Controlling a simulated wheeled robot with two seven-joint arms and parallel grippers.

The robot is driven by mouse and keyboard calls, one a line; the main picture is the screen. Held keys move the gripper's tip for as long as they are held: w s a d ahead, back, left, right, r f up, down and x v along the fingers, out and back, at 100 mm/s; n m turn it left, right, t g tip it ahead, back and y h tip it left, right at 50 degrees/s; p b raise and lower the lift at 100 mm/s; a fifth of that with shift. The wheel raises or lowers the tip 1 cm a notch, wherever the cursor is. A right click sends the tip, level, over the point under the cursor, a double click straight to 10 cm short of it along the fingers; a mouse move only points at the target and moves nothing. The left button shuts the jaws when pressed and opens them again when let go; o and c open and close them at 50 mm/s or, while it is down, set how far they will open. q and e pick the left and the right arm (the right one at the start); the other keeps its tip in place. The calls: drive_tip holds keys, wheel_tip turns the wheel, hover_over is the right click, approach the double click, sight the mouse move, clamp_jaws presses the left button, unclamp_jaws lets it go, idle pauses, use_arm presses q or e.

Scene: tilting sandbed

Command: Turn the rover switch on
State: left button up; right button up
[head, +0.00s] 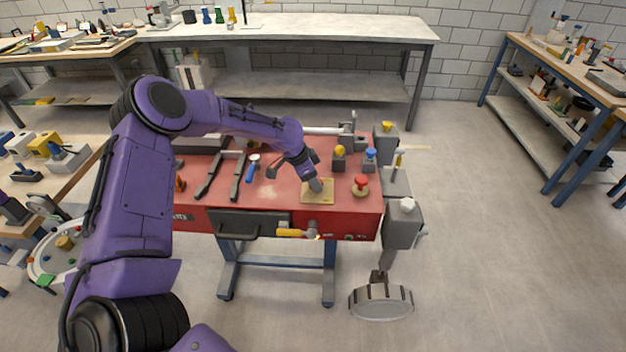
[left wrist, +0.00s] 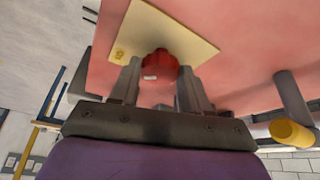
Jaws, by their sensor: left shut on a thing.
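My left gripper (head: 316,186) reaches down over a beige plate (head: 327,198) on the red table top. In the left wrist view its two fingers (left wrist: 156,80) stand on either side of a red knob (left wrist: 158,64) on that plate (left wrist: 187,30). The gripper is shut on the red knob, which I take to be the switch. In the head view the gripper hides this knob. The plate has a small yellow mark at one corner. No label naming the rover is readable. My right gripper is out of view.
Right of the plate stands a red mushroom knob (head: 360,182). Behind are posts with a yellow (head: 340,150) and a blue top (head: 370,153). A yellow-handled lever (head: 290,233) sits on the front face. Dark bars (head: 237,175) lie to the left.

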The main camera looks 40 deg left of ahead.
use_arm(q)
drive_tip(key=o, duration=0.9)
drive_tip(key=shift+c, duration=0.2)
drive_tip(key=shift+o, duration=1)
drive_tip(key=shift+w+d+f, duration=0.1)
drive_tip(key=b+v, duration=0.1)
drive_tip(key=v, duration=0.9)
drive_tip(key=shift+r+b, duration=0.25)
drive_tip(key=shift+b, duration=0.05)
